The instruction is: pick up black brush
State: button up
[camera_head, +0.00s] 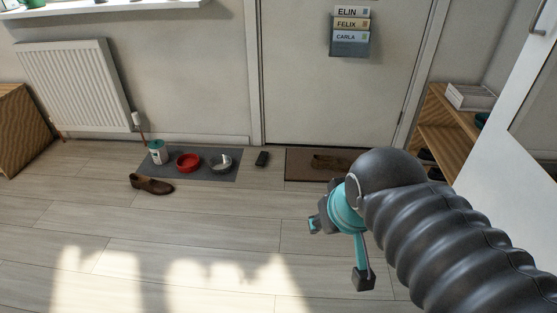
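A small black object, which looks like the black brush (262,158), lies on the floor close to the door, between the grey mat and the brown doormat. It is small in view, so its bristles cannot be made out. My gripper (338,252) is in the lower right of the head view, nearer to me than the black object and to its right. Its two dark-tipped fingers are spread wide apart, with nothing seen between them. Part of the gripper is hidden behind my arm.
A grey mat (212,175) holds a white canister (158,153), a red bowl (187,164) and a metal bowl (221,164). A brown shoe (151,185) lies before it. A doormat (300,164) bears another shoe (328,163). A wooden shelf (446,141) stands right. The foreground floor is clear.

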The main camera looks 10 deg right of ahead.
aim_at(260, 161)
jog(key=z, duration=0.7)
jog(key=i, duration=2.25)
jog(key=u, duration=1.15)
jog(key=i, duration=0.4)
jog(key=u, duration=0.25)
